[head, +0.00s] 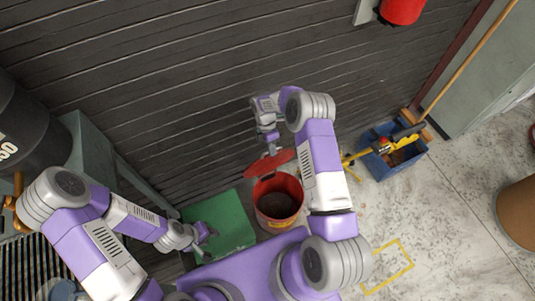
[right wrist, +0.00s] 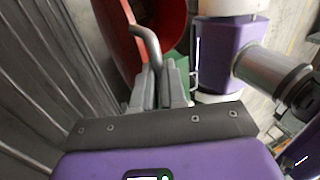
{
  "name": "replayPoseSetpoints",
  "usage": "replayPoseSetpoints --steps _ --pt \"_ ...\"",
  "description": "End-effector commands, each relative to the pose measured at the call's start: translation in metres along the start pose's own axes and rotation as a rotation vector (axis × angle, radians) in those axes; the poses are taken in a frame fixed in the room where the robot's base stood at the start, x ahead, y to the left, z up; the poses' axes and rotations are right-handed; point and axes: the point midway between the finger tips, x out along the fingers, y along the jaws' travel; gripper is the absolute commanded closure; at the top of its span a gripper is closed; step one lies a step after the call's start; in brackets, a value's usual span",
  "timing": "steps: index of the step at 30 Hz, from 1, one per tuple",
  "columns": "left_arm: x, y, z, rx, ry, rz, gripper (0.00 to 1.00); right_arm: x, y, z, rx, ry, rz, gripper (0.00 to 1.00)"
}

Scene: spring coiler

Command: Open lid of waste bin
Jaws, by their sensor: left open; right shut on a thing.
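The red waste bin (head: 296,188) stands on the floor by the dark slatted wall, and its dark inside shows from above. Its red lid (head: 268,163) is raised and tilted up at the wall side, leaving the mouth uncovered. My right gripper (head: 272,147) is at the lid's upper side. In the right wrist view its fingers (right wrist: 161,88) are shut on the bent grey lid handle (right wrist: 147,42), with the red lid (right wrist: 113,40) beside it. My left gripper (head: 207,233) is open and empty over the green mat, left of the bin.
The green mat (head: 230,215) lies left of the bin. A blue crate (head: 400,162) with tools stands to the right, near a broom (head: 470,58). A dark barrel (head: 25,130) is at the left. The floor at the right is mostly clear, with a yellow marked outline (head: 388,268).

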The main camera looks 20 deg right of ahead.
Motion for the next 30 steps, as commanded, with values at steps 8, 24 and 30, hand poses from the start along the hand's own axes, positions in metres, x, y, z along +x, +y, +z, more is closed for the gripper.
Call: replayPoseSetpoints --steps 8,24,30 --pt "0.0038 -0.0014 -0.0002 0.0 0.0 0.0 0.57 0.0049 0.0012 0.0062 0.01 0.006 -0.005 1.0" --pt "0.0034 -0.0012 -0.0003 0.0 0.0 0.0 0.57 0.003 0.0011 0.0061 0.011 0.005 -0.005 0.63" --pt "0.0032 -0.0011 -0.0003 0.0 0.0 0.0 0.57 0.0011 0.0012 0.0057 0.012 0.005 -0.004 0.63"
